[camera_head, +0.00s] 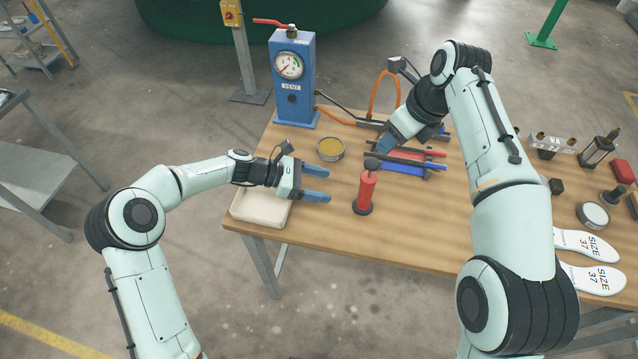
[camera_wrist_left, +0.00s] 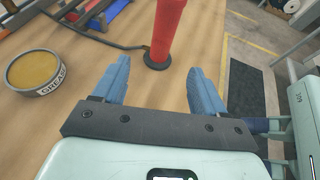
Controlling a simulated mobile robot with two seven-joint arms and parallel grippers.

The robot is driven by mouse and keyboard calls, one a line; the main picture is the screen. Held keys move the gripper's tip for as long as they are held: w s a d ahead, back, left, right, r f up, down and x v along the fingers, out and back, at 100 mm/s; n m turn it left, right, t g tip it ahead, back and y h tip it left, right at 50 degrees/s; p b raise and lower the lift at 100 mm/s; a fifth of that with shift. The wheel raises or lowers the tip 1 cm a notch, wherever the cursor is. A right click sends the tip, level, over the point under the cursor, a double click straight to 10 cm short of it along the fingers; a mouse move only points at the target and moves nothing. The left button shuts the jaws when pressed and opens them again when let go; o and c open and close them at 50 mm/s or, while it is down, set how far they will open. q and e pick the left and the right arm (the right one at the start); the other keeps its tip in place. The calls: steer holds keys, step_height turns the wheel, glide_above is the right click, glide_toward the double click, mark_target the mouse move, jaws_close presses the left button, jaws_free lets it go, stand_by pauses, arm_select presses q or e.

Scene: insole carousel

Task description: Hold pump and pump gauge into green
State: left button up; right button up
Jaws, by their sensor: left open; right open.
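The pump (camera_head: 366,190) is a red upright cylinder with a dark top and dark round base, standing on the table. In the left wrist view the pump (camera_wrist_left: 168,30) stands beyond the fingertips, its top cut off. The gauge (camera_head: 289,66) is a round white dial with a green part, on a blue box at the back of the table. Its needle is too small to read surely. My left gripper (camera_head: 328,187) is open and empty, left of the pump, its fingers (camera_wrist_left: 160,82) pointing towards it. My right gripper (camera_head: 383,143) is above the table behind the pump; its fingertips are partly hidden.
A grease tin (camera_head: 330,149) stands behind my left gripper. A light tray (camera_head: 262,208) lies at the table's left edge. Red and blue bars (camera_head: 405,171) and an orange hose (camera_head: 381,88) lie near my right gripper. White insoles (camera_head: 592,277) lie at the right.

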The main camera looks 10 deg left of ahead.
mark_target(366, 196)
arm_select(q)
steer(key=x, duration=1.3)
steer(key=shift+s+d, duration=0.1)
steer(key=shift+d, duration=0.2)
steer(key=shift+c, duration=0.3)
steer(key=c, duration=1.2)
steer(key=shift+o, duration=0.2)
arm_select(e)
jaws_close()
stand_by(0.4)
